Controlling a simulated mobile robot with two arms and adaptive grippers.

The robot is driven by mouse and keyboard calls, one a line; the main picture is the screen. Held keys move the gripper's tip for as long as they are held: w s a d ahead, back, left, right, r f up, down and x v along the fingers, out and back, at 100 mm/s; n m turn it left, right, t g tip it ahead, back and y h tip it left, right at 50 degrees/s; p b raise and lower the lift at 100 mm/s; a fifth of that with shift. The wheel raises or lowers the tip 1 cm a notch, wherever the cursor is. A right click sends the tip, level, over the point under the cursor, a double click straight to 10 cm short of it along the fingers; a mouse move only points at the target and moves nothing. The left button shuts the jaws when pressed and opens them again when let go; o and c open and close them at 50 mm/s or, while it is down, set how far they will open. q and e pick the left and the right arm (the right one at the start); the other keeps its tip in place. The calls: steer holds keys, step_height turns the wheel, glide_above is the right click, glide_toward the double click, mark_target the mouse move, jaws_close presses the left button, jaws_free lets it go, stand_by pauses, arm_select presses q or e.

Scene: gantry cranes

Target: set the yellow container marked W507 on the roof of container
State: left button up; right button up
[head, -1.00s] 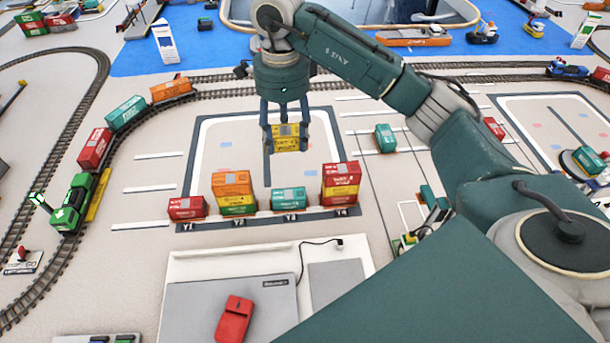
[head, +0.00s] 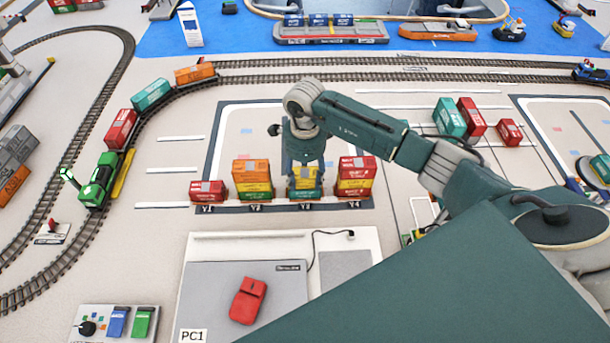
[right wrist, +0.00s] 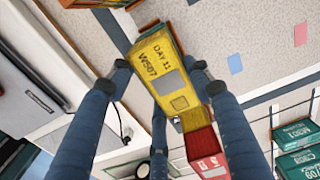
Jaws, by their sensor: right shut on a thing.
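The yellow container marked W507 (right wrist: 158,62) is between the fingers of my right gripper (head: 305,176), which is shut on it. In the head view the yellow container (head: 304,184) is directly above the teal container (head: 306,193) at spot Y3, partly hidden by the fingers. They look in line; I cannot tell whether the two touch. My left gripper is not in view.
Left of it stand a stack topped by an orange container (head: 251,170) and a single red container (head: 207,190). Close on the right is a taller stack with a red top (head: 356,167).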

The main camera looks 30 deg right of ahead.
steer(key=shift+f, duration=0.3)
steer(key=shift+f, duration=0.1)
steer(key=o, duration=0.8)
steer(key=shift+b, duration=0.3)
steer(key=shift+c, duration=0.2)
steer(key=o, duration=0.4)
steer(key=shift+o, duration=0.2)
